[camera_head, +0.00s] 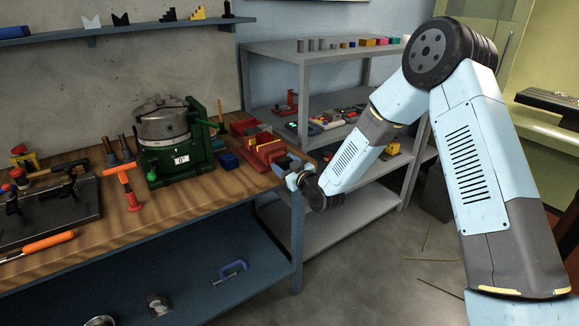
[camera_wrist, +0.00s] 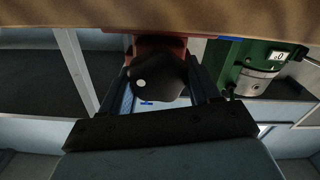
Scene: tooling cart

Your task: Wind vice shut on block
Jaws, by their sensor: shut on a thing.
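The red vice (camera_head: 262,152) sits at the right end of the wooden bench, with yellow pieces on its upper side. I cannot tell which of these is the block, or whether the jaws touch it. My gripper (camera_head: 286,170) is at the vice's near right end, by the bench edge. In the wrist view, my gripper (camera_wrist: 160,74) is shut on a dark rounded handle hub (camera_wrist: 158,84) with a white dot. The vice's red end (camera_wrist: 158,48) shows behind the hub. In the head view, my gripper mostly hides the handle.
A green machine with a round grey chuck (camera_head: 182,152) stands left of the vice. A small blue box (camera_head: 229,161) is between them. A grey shelf rack (camera_head: 345,142) stands behind my arm.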

